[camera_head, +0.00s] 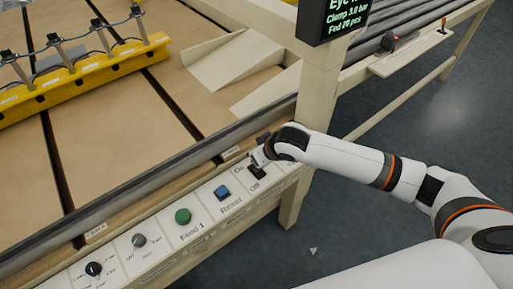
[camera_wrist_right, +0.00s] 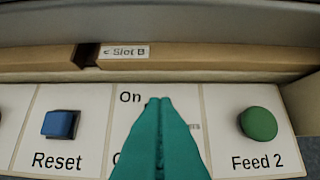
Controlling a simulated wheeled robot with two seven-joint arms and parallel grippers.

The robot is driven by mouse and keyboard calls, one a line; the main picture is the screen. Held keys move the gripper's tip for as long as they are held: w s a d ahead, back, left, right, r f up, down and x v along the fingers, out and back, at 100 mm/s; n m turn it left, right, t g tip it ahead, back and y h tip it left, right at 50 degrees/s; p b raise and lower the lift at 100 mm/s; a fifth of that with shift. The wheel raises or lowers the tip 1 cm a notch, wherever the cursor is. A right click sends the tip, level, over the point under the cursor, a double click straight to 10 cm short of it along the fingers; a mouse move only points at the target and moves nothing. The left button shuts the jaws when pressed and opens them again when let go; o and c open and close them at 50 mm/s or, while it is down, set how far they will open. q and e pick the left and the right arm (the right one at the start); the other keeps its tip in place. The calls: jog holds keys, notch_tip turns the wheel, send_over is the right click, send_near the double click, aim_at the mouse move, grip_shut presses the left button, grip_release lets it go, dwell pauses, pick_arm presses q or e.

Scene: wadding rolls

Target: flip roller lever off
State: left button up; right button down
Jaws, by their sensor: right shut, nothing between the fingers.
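The control panel has a lever switch (camera_head: 257,173), a small black part between the "On" and "Off" labels. In the head view my right gripper (camera_head: 260,158) is right at the switch, its fingers partly covering it. In the right wrist view my right gripper (camera_wrist_right: 160,102) shows as two teal fingers pressed together, with nothing between them. They cover the switch and most of its label; "On" shows above left and a few letters to the right. I cannot tell which way the lever is tilted or whether the fingers touch it. My left gripper is not in view.
A blue Reset button (camera_wrist_right: 60,124) sits left of the fingers and a green Feed 2 button (camera_wrist_right: 258,123) to the right. A green Feed 1 button (camera_head: 183,216) and black knobs (camera_head: 93,268) are further left. A grey rail (camera_head: 150,178) runs behind the panel.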

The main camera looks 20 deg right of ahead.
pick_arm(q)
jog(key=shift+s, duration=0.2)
pick_arm(e)
jog(key=shift+s+d+f+t, duration=0.1)
jog(key=shift+s+d+t, duration=0.05)
jog(key=shift+s+t, duration=0.4)
jog(key=shift+w, duration=0.1)
